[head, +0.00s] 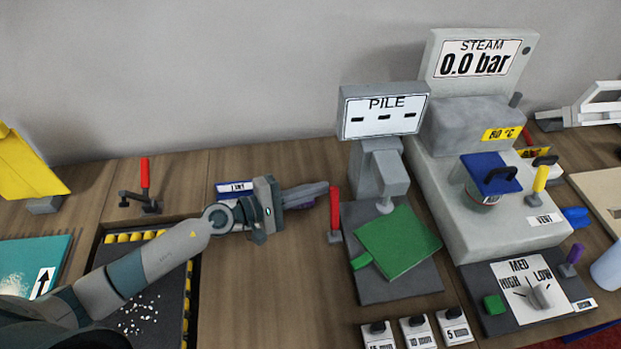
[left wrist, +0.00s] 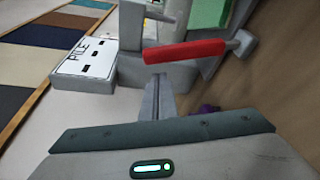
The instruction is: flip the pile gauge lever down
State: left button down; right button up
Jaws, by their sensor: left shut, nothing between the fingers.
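The pile gauge (head: 378,165) is a grey stand with a white display reading "PILE" and three dashes. Its lever (head: 335,210) has a red handle and stands upright at the left side of the gauge's base. The red lever also shows in the left wrist view (left wrist: 185,52), just beyond the fingertips. My left gripper (head: 326,190) is shut and empty, its tips pointing right, close to the upper part of the red handle. I cannot tell whether they touch. A green piece (head: 400,243) lies on the gauge's base. My right gripper is not in view.
Small labelled blocks (head: 418,331) stand in front of the gauge. A steam unit (head: 480,180) reading 0.0 bar stands to the right. Another red-handled lever (head: 144,175) is at the left, by a dark tray (head: 145,310). A purple object lies behind my left gripper.

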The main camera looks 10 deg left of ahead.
pick_arm(q)
jog(key=shift+s+d+r, duration=0.2)
jog(key=shift+s+d, duration=0.05)
jog(key=shift+s, duration=0.2)
dwell(0.3)
